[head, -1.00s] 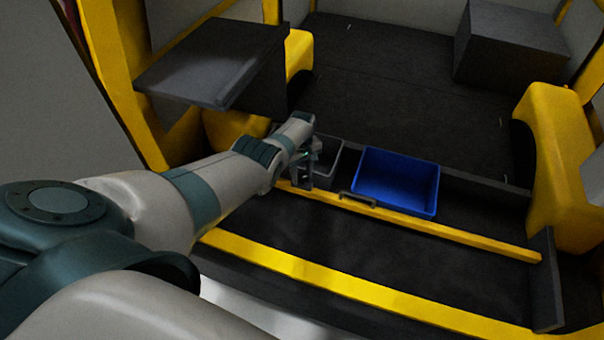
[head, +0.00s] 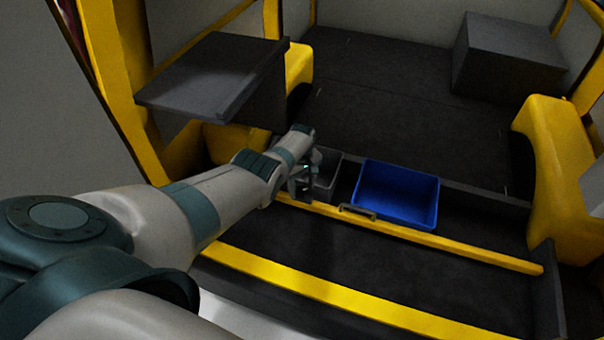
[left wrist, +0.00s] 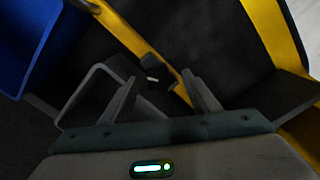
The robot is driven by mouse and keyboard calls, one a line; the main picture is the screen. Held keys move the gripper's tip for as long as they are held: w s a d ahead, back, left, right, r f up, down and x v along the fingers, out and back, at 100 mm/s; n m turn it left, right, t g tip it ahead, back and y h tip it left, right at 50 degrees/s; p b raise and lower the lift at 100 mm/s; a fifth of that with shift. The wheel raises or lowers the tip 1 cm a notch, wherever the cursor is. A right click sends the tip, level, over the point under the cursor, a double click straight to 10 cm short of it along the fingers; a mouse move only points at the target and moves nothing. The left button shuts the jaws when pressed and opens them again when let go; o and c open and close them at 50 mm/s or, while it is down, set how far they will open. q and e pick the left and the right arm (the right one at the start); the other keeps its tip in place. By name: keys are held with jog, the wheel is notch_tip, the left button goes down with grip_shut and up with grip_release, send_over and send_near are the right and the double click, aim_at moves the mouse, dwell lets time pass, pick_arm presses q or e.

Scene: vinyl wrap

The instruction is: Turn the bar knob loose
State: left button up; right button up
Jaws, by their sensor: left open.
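The bar knob (left wrist: 151,70) is a small dark piece with a pale mark, seen on the yellow bar (left wrist: 128,37) in the left wrist view. The same yellow bar (head: 440,242) crosses the dark tray area in the head view, where I cannot make out the knob near my gripper. My left gripper (head: 303,186) is over the bar's left end. In the left wrist view its two fingers (left wrist: 163,94) are spread, with the knob beyond them and roughly in line with the gap. Nothing is between the fingertips, and I cannot tell the exact distance to the knob.
A grey bin (head: 326,176) stands right behind my left gripper, with a blue bin (head: 396,192) to its right. A dark handle (head: 357,211) sits on the bar. A dark shelf (head: 205,80) overhangs at the left.

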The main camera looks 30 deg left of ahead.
pick_arm(q)
notch_tip(320, 180, up, 3)
jog(key=shift+r+p, duration=0.2)
jog(key=shift+p, duration=0.95)
jog(key=shift+r, duration=0.4)
notch_tip(320, 180, up, 4)
jog(key=r+p, duration=0.1)
notch_tip(320, 180, up, 8)
send_over(302, 190)
jog(key=shift+a+b, duration=0.1)
jog(key=shift+b, duration=0.35)
